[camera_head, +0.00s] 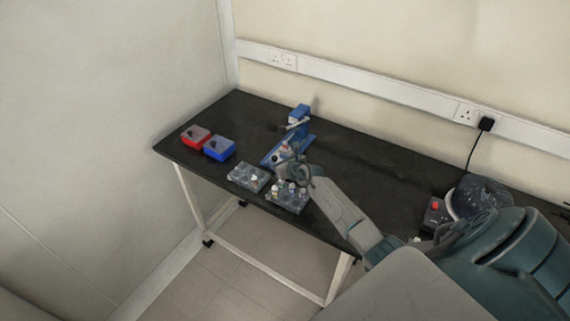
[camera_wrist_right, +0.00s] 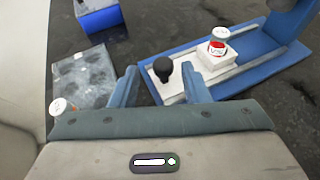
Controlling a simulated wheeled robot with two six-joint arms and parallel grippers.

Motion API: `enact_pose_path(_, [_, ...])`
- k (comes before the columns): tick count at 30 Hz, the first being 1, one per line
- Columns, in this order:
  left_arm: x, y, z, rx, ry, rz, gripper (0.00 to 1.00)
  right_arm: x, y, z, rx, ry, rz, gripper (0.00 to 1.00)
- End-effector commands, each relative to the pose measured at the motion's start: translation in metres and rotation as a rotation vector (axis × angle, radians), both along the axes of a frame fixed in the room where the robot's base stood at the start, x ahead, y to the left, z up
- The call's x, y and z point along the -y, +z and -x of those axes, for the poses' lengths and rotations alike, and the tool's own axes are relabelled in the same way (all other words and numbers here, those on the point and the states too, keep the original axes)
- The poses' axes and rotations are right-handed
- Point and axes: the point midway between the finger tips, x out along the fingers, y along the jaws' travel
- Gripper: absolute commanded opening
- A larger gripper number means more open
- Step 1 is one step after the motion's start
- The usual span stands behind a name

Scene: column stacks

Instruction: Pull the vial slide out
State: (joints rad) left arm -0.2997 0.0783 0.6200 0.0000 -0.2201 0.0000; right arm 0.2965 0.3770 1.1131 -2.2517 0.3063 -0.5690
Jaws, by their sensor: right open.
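The vial slide (camera_wrist_right: 214,64) is a white carriage on pale rails over a blue base (camera_wrist_right: 262,58). It has a black knob (camera_wrist_right: 162,68) at its near end. A vial (camera_wrist_right: 218,40) with a white cap and red label stands upright on the slide. My right gripper (camera_wrist_right: 159,75) is open, with one finger on each side of the black knob in the right wrist view; contact cannot be told. In the head view the blue device (camera_head: 299,116) stands on the table, with my right gripper (camera_head: 288,165) over its near end. My left gripper is out of view.
Two grey racks (camera_head: 248,177) (camera_head: 286,199) with some vials lie near the table's (camera_head: 350,165) front edge. Red (camera_head: 195,137) and blue (camera_head: 219,149) boxes sit at the left. A control box with a red button (camera_head: 435,213) and a dark round device (camera_head: 480,195) stand at the right.

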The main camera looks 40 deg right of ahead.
Motion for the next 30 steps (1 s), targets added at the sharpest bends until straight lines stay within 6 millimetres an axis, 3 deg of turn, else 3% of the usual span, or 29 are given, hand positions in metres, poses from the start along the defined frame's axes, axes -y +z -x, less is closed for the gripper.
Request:
enact_pose_path(6, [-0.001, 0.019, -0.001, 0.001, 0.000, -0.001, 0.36, -0.001, 0.018, 0.038, -0.003, 0.003, 0.004, 0.42])
enact_pose_path(15, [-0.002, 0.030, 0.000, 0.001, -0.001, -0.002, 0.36, -0.002, 0.034, 0.080, -0.003, 0.002, 0.002, 0.42])
enact_pose_path(30, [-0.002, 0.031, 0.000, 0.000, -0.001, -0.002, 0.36, -0.003, 0.037, 0.089, -0.001, 0.002, 0.000, 0.42])
